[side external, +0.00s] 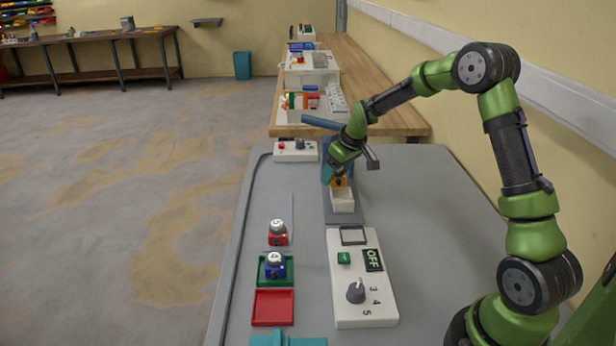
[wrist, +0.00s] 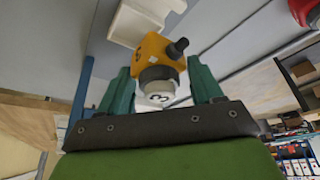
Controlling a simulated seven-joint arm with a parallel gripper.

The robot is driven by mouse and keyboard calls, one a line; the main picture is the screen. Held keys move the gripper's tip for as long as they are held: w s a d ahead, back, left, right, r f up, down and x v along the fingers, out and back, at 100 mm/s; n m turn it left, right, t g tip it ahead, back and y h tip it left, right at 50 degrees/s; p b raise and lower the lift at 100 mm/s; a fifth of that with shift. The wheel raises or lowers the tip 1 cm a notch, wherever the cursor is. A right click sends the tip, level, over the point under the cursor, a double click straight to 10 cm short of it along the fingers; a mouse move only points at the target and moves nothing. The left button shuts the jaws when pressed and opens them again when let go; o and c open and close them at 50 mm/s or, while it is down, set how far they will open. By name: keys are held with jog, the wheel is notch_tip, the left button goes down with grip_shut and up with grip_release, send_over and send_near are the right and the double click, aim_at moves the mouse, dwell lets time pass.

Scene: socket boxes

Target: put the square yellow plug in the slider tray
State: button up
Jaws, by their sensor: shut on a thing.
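The square yellow plug (side external: 340,182) is a small yellow-orange block. In the wrist view the plug (wrist: 158,57) shows a dark knob on one side and a white numbered end toward the camera. My gripper (side external: 335,172) has teal fingers and is shut on it; in the wrist view the gripper (wrist: 162,72) has one finger on each side of it. The cream slider tray (side external: 343,201) is an open box on a grey rail, close below the plug in the side view. In the wrist view the tray (wrist: 140,22) lies just beyond the plug. The exact gap cannot be told.
A white control box (side external: 361,285) with a dial and an OFF sign stands in front of the tray. To its left are a red plug (side external: 277,233), a blue plug on a green tray (side external: 261,272) and an empty red tray (side external: 273,308). A white box (side external: 296,150) stands behind.

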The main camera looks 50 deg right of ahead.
aim_at(339, 197)
jog(key=d, duration=0.3)
jog(key=shift+w, duration=0.3)
jog(key=shift+f, duration=2.7)
jog(key=shift+s+a+f, duration=0.15)
jog(key=shift+s+f, duration=0.05)
jog(key=shift+f, duration=0.25)
jog(key=o, duration=1)
jog(key=shift+o, duration=1.1)
jog(key=shift+a, duration=0.2)
